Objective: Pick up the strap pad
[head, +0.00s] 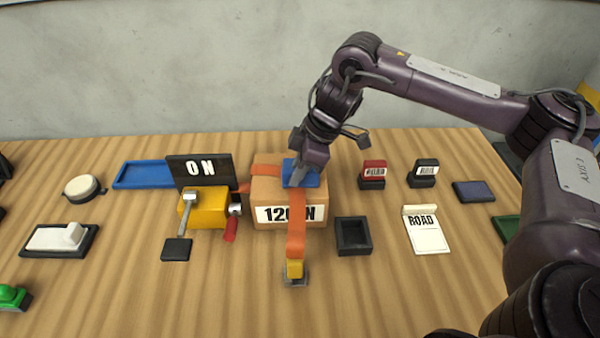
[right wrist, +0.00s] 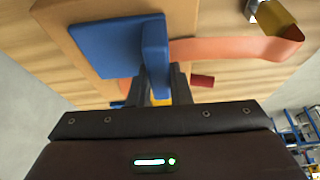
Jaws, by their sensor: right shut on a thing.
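The strap pad is a blue pad (head: 312,180) on top of the cardboard box (head: 262,193), where the orange strap (head: 296,225) crosses it. In the right wrist view the pad (right wrist: 105,46) is a flat blue plate with an upright blue grip (right wrist: 154,42). My right gripper (head: 297,175) comes down from above onto the pad. In the right wrist view its fingers (right wrist: 160,82) are shut on the blue grip. The pad appears to be at the box top; I cannot tell whether it touches. My left gripper is not in view.
An empty black square tray (head: 353,236) and a white "ROAD" card (head: 427,230) lie to the right. A blue tray (head: 144,175) lies back left. The front table is mostly clear.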

